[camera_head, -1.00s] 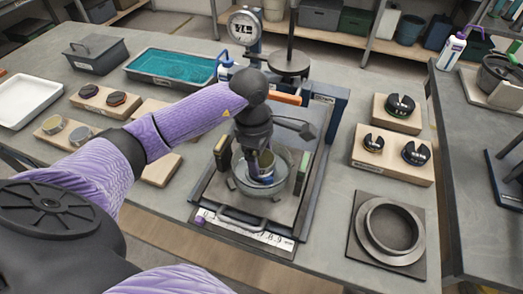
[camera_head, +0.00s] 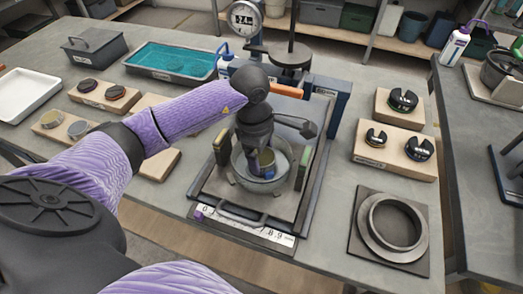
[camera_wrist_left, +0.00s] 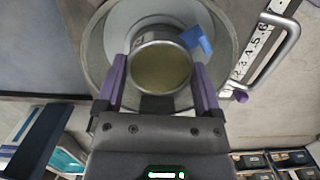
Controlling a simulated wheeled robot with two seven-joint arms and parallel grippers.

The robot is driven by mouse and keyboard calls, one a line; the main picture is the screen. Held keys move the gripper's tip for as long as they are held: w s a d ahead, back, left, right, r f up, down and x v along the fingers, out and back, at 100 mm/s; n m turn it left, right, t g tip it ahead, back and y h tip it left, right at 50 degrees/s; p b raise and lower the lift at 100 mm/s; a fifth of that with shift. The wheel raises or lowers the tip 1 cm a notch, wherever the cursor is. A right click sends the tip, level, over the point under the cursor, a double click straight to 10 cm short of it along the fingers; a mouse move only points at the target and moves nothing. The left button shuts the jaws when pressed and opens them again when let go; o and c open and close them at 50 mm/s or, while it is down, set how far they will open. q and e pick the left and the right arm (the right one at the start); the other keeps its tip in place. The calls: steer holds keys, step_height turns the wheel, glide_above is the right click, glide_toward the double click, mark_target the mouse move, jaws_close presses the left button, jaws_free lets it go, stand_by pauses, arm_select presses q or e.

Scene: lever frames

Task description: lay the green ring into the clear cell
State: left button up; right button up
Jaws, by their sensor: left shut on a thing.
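My left gripper (camera_wrist_left: 160,88) is shut on a short metal ring (camera_wrist_left: 146,48) with a dull olive-green face and a blue tab at its edge. The held ring also shows in the head view (camera_head: 267,158), partly hidden by the gripper. The clear cell (camera_head: 279,184) is a round see-through bowl on the bench frame. In the left wrist view the cell's pale wall (camera_wrist_left: 222,15) encircles the ring. The ring is over or inside the cell's mouth; I cannot tell whether it touches the bottom. My right gripper is out of view.
A dial gauge (camera_head: 243,17) and a loading post stand behind the cell. Upright pads (camera_head: 303,168) flank it closely. A handle and numbered scale (camera_head: 240,232) lie in front. Wooden blocks with slotted weights (camera_head: 394,163) and a dark flanged ring (camera_head: 398,222) are at right.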

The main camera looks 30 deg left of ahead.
arm_select(q)
steer(key=shift+f, duration=0.1)
steer(key=o, duration=1.2)
steer(key=shift+c, duration=0.2)
steer(key=r, duration=0.3)
steer(key=r+p, duration=0.1)
steer(key=r, duration=0.2)
steer(key=a+r+p, duration=0.1)
steer(key=r, duration=0.2)
steer(key=shift+r, duration=0.1)
steer(key=shift+s+a+r, duration=0.1)
steer(key=shift+r, duration=0.25)
